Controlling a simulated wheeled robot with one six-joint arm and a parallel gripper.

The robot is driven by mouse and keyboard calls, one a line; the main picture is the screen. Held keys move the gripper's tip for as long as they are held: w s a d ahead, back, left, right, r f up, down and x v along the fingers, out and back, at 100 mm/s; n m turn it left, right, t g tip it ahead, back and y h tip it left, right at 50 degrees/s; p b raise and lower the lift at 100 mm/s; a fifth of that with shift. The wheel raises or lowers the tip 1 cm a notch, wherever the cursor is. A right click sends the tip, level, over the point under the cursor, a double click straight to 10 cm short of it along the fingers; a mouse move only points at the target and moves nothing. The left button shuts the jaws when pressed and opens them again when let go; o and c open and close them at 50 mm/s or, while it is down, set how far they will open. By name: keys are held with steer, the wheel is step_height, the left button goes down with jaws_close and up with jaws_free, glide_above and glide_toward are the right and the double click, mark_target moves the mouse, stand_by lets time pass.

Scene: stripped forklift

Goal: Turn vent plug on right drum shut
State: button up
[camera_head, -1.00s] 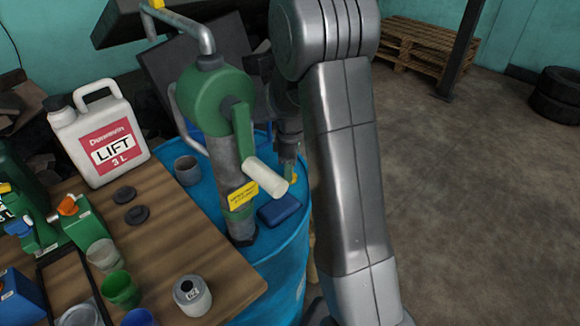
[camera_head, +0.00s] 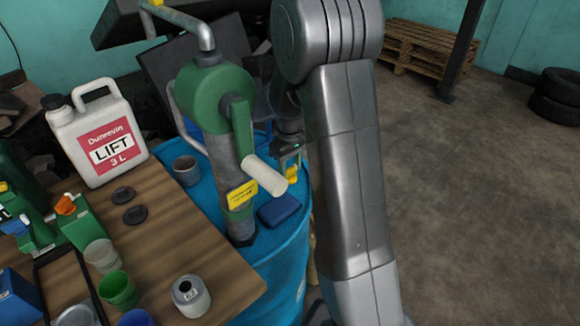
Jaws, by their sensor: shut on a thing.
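A blue drum (camera_head: 287,262) stands right of the wooden bench, with a green and grey hand pump (camera_head: 207,95) rising from its top. A small yellow part (camera_head: 292,173), which looks like the vent plug, shows at the drum's right side behind the pump's pale handle. My gripper (camera_head: 291,166) reaches down there from behind my arm and is shut on the yellow plug. The fingertips are small and partly hidden by the pump handle and my arm. How far the plug is turned cannot be told.
The pump's pale crank handle (camera_head: 264,175) juts out close to my gripper. A dark blue block (camera_head: 279,210) and a grey cup (camera_head: 187,170) are on the drum top. The bench (camera_head: 170,235) at left holds a jug (camera_head: 97,135) and several cups.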

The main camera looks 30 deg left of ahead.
mark_target(290, 168)
steer(key=shift+r, duration=0.1)
stand_by(0.4)
steer(key=o, duration=1)
step_height(290, 168, up, 14)
steer(key=shift+f, duration=0.15)
step_height(290, 168, down, 14)
steer(key=shift+r, duration=0.1)
stand_by(0.5)
steer(key=shift+r, duration=0.1)
